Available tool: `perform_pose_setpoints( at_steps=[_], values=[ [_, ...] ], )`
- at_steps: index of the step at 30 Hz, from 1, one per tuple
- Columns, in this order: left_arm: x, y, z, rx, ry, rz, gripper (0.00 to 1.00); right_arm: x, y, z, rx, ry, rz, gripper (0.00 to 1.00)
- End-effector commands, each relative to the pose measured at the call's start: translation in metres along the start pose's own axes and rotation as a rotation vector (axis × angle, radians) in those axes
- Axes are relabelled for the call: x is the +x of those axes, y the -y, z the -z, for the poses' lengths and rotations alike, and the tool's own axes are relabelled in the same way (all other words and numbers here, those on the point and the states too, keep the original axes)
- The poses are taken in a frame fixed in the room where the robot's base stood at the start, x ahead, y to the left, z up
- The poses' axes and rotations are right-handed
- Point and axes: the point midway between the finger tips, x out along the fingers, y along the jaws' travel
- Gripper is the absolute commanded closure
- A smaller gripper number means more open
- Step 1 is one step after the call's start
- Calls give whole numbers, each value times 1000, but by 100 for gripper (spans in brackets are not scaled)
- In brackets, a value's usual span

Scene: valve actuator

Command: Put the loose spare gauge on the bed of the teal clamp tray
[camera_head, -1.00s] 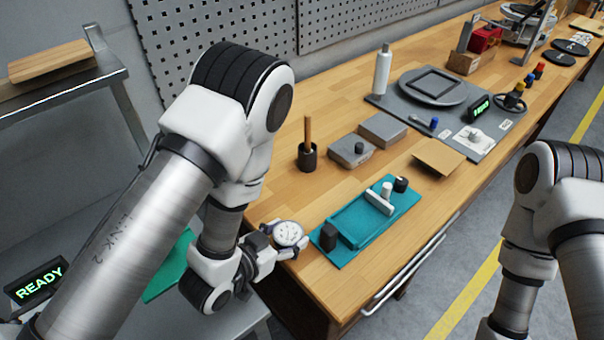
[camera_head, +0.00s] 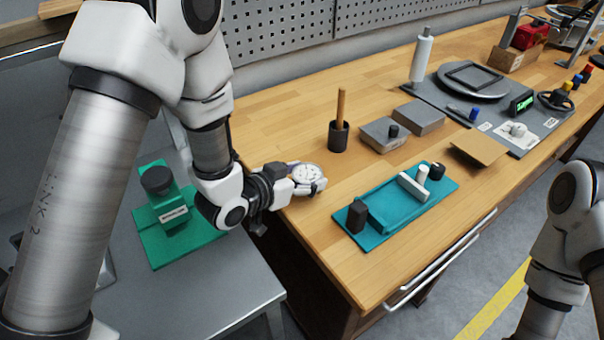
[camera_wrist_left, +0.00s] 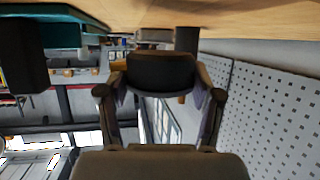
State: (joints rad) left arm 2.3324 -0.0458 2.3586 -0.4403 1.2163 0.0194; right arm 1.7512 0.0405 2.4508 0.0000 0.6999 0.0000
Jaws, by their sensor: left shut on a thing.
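The spare gauge (camera_head: 304,173), a round white dial in a metal case, is held in my left gripper (camera_head: 308,182), to the left of the teal clamp tray (camera_head: 394,208) and apart from it. In the left wrist view the gauge's dark back (camera_wrist_left: 160,72) sits between the two fingers of my left gripper (camera_wrist_left: 160,95). The tray lies flat on the bench, with a white clamp bar (camera_head: 411,187) across it, a black block (camera_head: 356,217) at its near left end and a black knob (camera_head: 438,171) at its far end. My right gripper is out of view.
A dark cup with a wooden handle (camera_head: 339,135) stands behind the tray. Grey blocks (camera_head: 418,117) and a brown plate (camera_head: 479,150) lie beyond it. A green stand (camera_head: 178,215) is on the grey side table at left. Bare bench top lies between gauge and tray.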

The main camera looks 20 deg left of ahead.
Motion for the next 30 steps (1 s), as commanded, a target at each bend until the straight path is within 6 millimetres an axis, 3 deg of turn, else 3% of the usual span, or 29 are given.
perform_pose_setpoints(
  at_steps=[3,11,14,17,27,28,29,30],
  values=[
    [18,24,10,-2,-4,2,78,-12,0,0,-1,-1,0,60],
    [43,53,16,0,-2,2,78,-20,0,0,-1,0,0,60],
    [52,53,-5,-1,6,-1,78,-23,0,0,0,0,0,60],
    [56,53,-13,1,2,0,78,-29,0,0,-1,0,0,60],
    [59,53,-20,1,0,0,78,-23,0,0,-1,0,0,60],
    [58,53,-19,1,1,0,25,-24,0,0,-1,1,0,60],
    [58,53,-18,1,1,0,14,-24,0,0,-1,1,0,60],
    [58,53,-18,1,1,0,10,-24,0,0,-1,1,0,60]
  ],
)
